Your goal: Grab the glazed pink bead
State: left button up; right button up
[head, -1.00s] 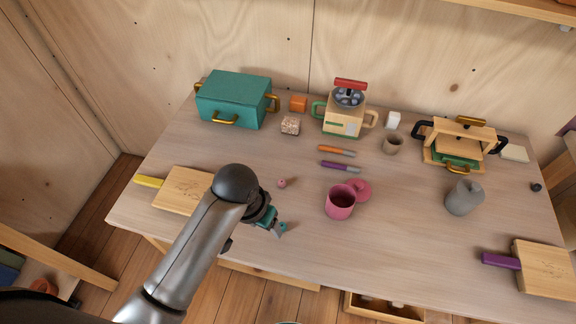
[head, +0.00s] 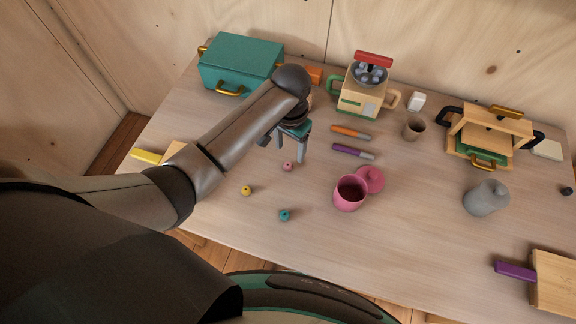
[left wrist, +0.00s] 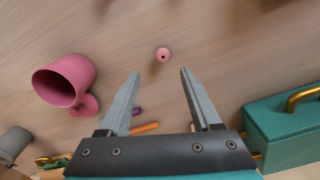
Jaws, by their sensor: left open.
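The pink bead (head: 288,166), small and round with a dark hole, lies on the table near the left part. It also shows in the left wrist view (left wrist: 163,54), beyond the fingertips and roughly centred between them. My left gripper (head: 283,153) is open and empty, its fingers pointing down just behind the bead in the head view. No contact between fingers and bead shows. The gripper also shows in the left wrist view (left wrist: 160,74). My right gripper is not in view.
A yellow bead (head: 246,191) and a teal bead (head: 285,215) lie nearer the front edge. Orange (head: 350,132) and purple (head: 352,151) markers lie behind. A teal box (head: 240,64) stands at the back left.

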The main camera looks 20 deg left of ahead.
aim_at(287, 166)
pick_arm(q)
notch_tip(287, 166, down, 3)
jog(key=shift+r, duration=0.2)
jog(key=shift+f+b, duration=0.35)
jog(key=shift+f, duration=0.15)
jog(key=f, duration=0.1)
jog(key=f+b, duration=0.1)
jog(key=f, duration=0.2)
jog(key=shift+s+a+f, duration=0.2)
jog(key=shift+a+f, duration=0.1)
jog(key=shift+a, duration=0.05)
grip_shut()
